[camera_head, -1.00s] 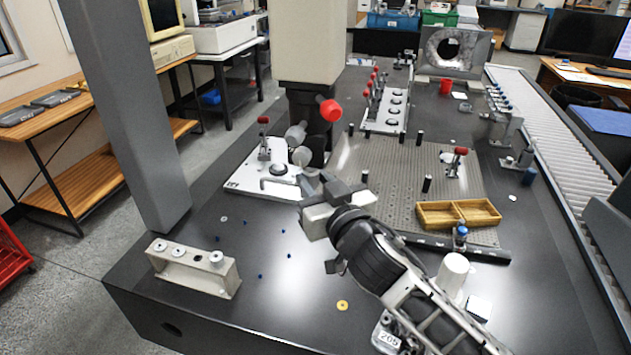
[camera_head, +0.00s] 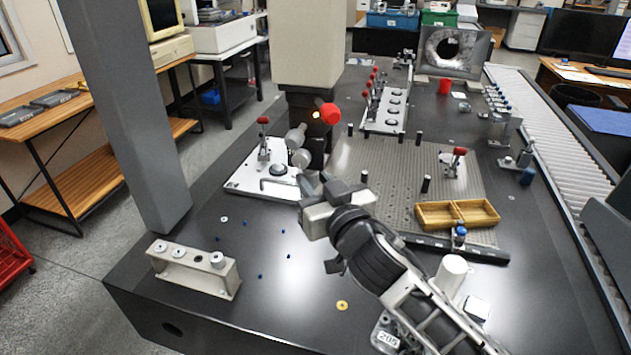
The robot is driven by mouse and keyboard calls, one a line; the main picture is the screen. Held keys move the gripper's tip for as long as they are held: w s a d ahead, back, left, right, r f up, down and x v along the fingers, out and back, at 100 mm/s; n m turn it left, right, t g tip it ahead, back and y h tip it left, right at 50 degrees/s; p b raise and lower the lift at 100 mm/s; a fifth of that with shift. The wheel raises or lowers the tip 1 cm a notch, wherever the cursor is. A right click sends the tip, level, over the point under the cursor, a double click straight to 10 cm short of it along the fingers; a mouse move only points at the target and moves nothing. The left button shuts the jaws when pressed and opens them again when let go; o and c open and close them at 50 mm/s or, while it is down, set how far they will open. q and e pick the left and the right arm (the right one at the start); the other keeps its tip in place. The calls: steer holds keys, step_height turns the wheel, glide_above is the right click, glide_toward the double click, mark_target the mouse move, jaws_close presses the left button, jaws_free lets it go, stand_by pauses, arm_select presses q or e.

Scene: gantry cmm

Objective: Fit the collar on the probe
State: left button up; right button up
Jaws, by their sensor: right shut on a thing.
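My right gripper (camera_head: 322,185) is in the middle of the picture, its fingers pointing away and up toward the dark probe head (camera_head: 311,128) under the pale gantry column. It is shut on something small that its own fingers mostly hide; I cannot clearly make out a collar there. The probe head carries a red round end (camera_head: 330,113) and grey cylinders (camera_head: 296,136). The gripper appears just below them in the picture; whether anything touches cannot be told. Several round metal pieces (camera_head: 217,258) sit on a grey rack (camera_head: 223,279), with a dark empty hole among them. My left gripper is not in view.
A white fixture plate (camera_head: 241,182) with a red-handled clamp lies left of the probe head. A perforated plate (camera_head: 380,165) and a wooden tray (camera_head: 436,214) lie to the right. A yellow ring (camera_head: 342,305) lies on the dark table.

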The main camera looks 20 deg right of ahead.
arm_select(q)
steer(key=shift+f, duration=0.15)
arm_select(e)
steer(key=o, duration=1.1)
steer(key=shift+c, duration=0.2)
steer(key=shift+s+f, duration=0.15)
steer(key=shift+s, duration=0.2)
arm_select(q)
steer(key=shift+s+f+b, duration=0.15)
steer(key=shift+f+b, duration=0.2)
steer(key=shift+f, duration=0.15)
arm_select(e)
steer(key=s+d, duration=0.1)
steer(key=s, duration=1.4)
steer(key=shift+d, duration=0.35)
